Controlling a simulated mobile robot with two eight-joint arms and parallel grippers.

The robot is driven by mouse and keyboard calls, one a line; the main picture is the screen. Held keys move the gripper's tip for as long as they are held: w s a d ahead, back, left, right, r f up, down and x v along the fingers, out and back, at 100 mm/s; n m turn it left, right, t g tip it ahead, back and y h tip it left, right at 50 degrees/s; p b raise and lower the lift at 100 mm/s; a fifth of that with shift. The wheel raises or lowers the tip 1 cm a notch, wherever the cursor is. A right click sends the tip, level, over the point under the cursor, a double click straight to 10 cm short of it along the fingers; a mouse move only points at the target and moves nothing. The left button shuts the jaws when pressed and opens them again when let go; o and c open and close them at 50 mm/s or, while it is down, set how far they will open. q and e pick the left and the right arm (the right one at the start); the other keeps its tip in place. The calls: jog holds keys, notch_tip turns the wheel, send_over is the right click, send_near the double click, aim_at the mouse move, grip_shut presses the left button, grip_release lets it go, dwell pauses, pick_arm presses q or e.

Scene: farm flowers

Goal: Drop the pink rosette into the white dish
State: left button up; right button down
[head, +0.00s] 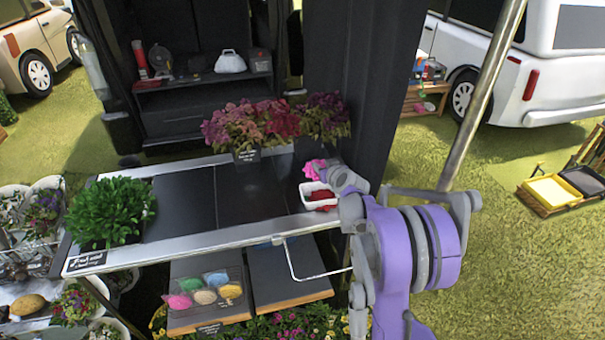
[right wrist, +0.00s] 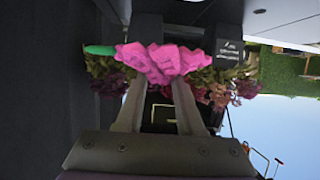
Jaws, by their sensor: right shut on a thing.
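The pink rosette (head: 314,170) is held at the tips of my right gripper (head: 328,174), just above the back edge of the white dish. In the right wrist view the rosette (right wrist: 162,62) spans both fingertips of the gripper (right wrist: 160,90), which is shut on it. The white dish (head: 306,198) stands at the right end of the table, with something red inside it. My right wrist and fingers cover part of the dish's right side. My left gripper does not show.
The dark-topped table (head: 185,203) is clear in the middle. Purple and red flowers (head: 262,125) stand along its back edge, near the rosette. A leafy green plant (head: 109,212) fills the left end. A metal pole (head: 484,90) rises to the right of my arm.

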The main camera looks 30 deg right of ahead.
jog(key=shift+d+r, duration=0.75)
jog(key=shift+d, duration=0.3)
jog(key=shift+s+f, duration=0.15)
jog(key=shift+f, duration=0.45)
jog(key=shift+s+f+b, duration=0.1)
jog(key=shift+f+b, duration=1.1)
jog(key=shift+f, duration=1.2)
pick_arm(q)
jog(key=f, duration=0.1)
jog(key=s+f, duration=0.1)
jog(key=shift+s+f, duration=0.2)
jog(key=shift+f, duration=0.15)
pick_arm(e)
jog(key=shift+c, duration=2.2)
grip_release()
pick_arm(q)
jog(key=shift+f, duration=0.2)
pick_arm(e)
jog(key=v, duration=1)
jog(key=shift+s, duration=0.4)
